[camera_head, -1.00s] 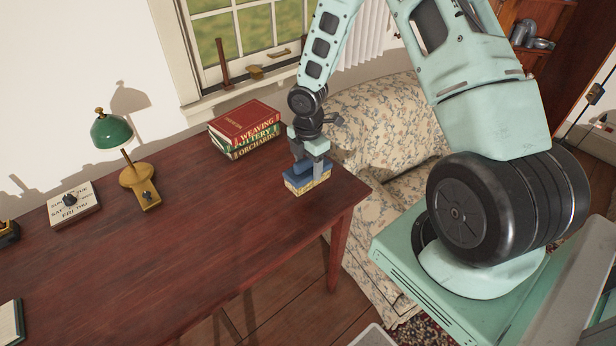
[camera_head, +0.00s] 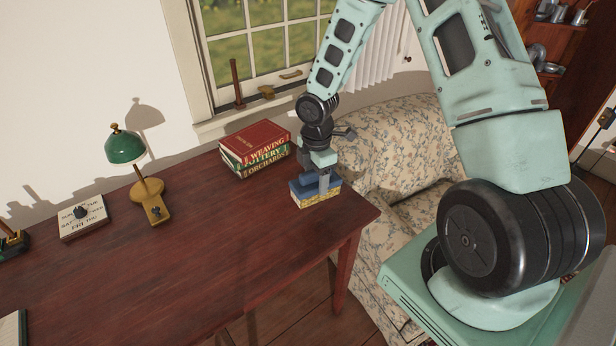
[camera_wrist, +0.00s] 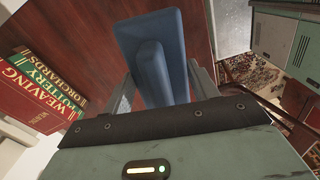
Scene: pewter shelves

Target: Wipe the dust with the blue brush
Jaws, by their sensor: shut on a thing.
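The blue brush (camera_head: 304,191) has a blue back and yellowish bristles and is at the right end of the dark red wooden desk (camera_head: 150,265). My gripper (camera_head: 323,182) points down from above and is shut on the brush's raised blue handle. In the wrist view the blue brush (camera_wrist: 155,50) lies between the two grey fingers of my gripper (camera_wrist: 157,85). The bristles face down and look to be at the desk top, but I cannot tell if they touch it. I cannot make out any dust on the desk.
A stack of books (camera_head: 255,148) stands close to the left of the brush. A green lamp (camera_head: 135,165), a day calendar block (camera_head: 82,217) and a notebook (camera_head: 12,328) are farther left. A floral armchair (camera_head: 400,150) is beyond the desk's right edge. The desk's middle is clear.

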